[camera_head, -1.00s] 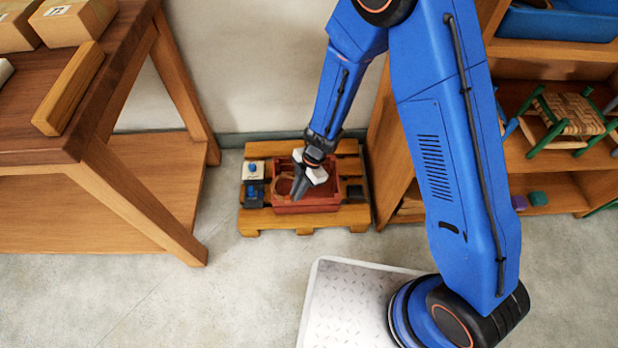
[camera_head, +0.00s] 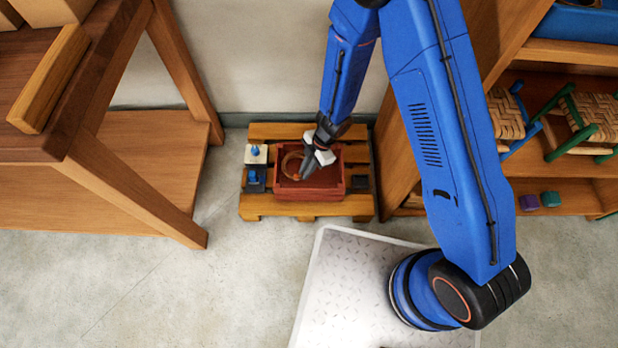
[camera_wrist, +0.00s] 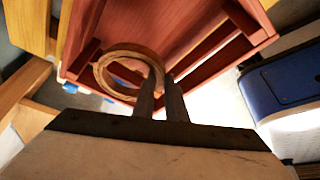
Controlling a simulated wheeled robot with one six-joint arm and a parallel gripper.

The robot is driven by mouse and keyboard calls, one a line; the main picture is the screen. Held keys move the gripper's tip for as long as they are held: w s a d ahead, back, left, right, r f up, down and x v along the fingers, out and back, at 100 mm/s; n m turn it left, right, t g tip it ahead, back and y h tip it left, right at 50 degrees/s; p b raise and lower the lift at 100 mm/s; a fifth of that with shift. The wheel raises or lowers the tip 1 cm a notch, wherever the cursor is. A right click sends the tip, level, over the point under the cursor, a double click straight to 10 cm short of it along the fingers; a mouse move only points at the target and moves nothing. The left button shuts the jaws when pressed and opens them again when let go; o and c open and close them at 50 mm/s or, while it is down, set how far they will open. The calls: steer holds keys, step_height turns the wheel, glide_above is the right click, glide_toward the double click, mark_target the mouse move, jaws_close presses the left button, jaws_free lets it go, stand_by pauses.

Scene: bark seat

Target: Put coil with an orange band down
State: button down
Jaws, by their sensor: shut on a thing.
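The coil is a tan-brown ring (camera_head: 291,164) and shows larger in the wrist view (camera_wrist: 104,70). I cannot make out a separate orange band on it. My gripper (camera_head: 306,171) points down at the red crate (camera_head: 322,193). In the wrist view its two dark fingers (camera_wrist: 164,84) are closed on the near side of the ring. The ring is tilted and lies over or within the crate's left part; I cannot tell whether it touches the crate floor. The red crate walls surround it in the wrist view (camera_wrist: 210,52).
The crate stands on a wooden pallet (camera_head: 275,209). Small blue-topped blocks (camera_head: 256,154) sit on the pallet's left side. A wooden table (camera_head: 110,190) stands left, a shelf with small woven stools (camera_head: 595,115) right. A metal plate (camera_head: 345,285) lies in front.

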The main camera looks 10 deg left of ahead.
steer(key=shift+f, duration=4.85)
steer(key=shift+f, duration=0.1)
steer(key=c, duration=1.8)
jaws_free()
steer(key=v, duration=1.2)
steer(key=shift+s+a, duration=0.1)
